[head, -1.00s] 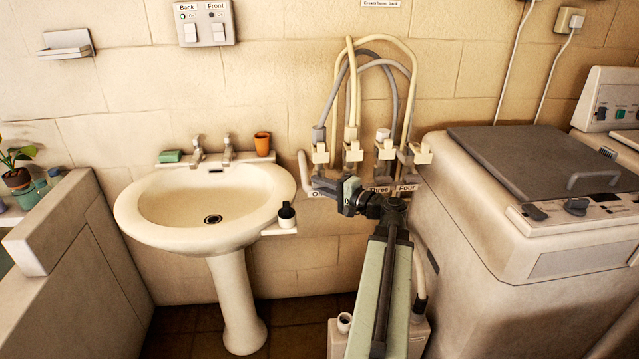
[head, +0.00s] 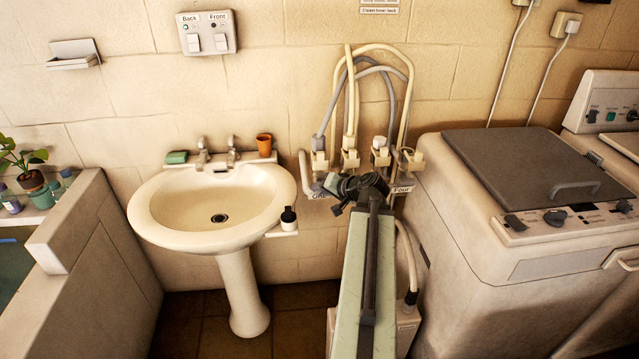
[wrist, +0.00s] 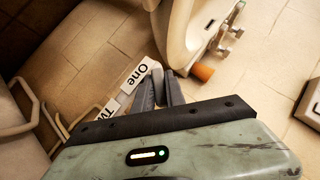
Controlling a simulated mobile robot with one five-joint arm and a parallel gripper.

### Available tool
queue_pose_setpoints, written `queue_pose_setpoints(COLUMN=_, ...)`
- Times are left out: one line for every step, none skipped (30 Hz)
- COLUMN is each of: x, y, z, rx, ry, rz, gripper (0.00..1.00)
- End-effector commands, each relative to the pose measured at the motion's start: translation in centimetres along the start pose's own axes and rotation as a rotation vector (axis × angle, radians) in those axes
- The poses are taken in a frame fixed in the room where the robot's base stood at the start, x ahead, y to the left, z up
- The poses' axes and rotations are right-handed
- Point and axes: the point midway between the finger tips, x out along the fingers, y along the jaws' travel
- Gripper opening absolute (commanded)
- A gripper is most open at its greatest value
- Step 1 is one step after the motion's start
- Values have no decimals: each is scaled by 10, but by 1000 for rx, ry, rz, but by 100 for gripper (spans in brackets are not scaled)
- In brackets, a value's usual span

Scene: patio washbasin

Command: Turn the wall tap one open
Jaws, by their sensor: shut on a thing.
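Wall tap one (head: 319,158) is the leftmost of a row of pale taps on the wall, with a hose rising from it. A pale curved piece (head: 303,165) stands at its left. The label One (wrist: 133,78) shows beside my fingers in the wrist view. My gripper (head: 325,184) is just below and in front of tap one. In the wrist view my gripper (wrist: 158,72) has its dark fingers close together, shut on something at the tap. The gripped part is mostly hidden, so I cannot see how the tap's handle is turned.
The other taps (head: 380,157) stand close on the right, with looping hoses (head: 411,85) above. A washbasin (head: 145,218) with an orange cup (head: 264,144) is at left. A small shelf holds a dark-topped bottle (head: 288,219). A washing machine (head: 470,250) stands at right.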

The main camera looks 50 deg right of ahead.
Motion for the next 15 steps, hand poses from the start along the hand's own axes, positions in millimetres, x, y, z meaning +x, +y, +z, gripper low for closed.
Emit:
queue_pose_setpoints(x=-2, y=-2, z=-4, rx=-13, ry=8, rz=15, gripper=0)
queue_pose_setpoints(x=-2, y=-2, z=-4, rx=-22, ry=8, rz=24, gripper=0)
queue_pose_setpoints(x=-2, y=-1, z=-4, rx=-32, ry=8, rz=33, gripper=0)
queue_pose_setpoints(x=-1, y=-1, z=-3, rx=-39, ry=8, rz=40, gripper=0)
queue_pose_setpoints(x=-1, y=-1, z=-3, rx=-45, ry=8, rz=47, gripper=0)
queue_pose_setpoints(x=-1, y=-1, z=-3, rx=-52, ry=8, rz=53, gripper=0)
queue_pose_setpoints(x=-1, y=-1, z=-3, rx=-56, ry=8, rz=57, gripper=0)
queue_pose_setpoints(x=-1, y=-1, z=-3, rx=-60, ry=8, rz=61, gripper=0)
queue_pose_setpoints(x=-1, y=0, z=-3, rx=-65, ry=9, rz=66, gripper=0)
queue_pose_setpoints(x=-1, y=0, z=-3, rx=-68, ry=9, rz=68, gripper=0)
queue_pose_setpoints(x=0, y=0, z=-3, rx=-70, ry=9, rz=70, gripper=0)
queue_pose_setpoints(x=0, y=0, z=-3, rx=-71, ry=9, rz=72, gripper=0)
queue_pose_setpoints(x=0, y=0, z=-3, rx=-72, ry=9, rz=73, gripper=0)
queue_pose_setpoints(x=0, y=0, z=-3, rx=-73, ry=9, rz=73, gripper=0)
queue_pose_setpoints(x=0, y=0, z=-3, rx=-74, ry=9, rz=74, gripper=0)
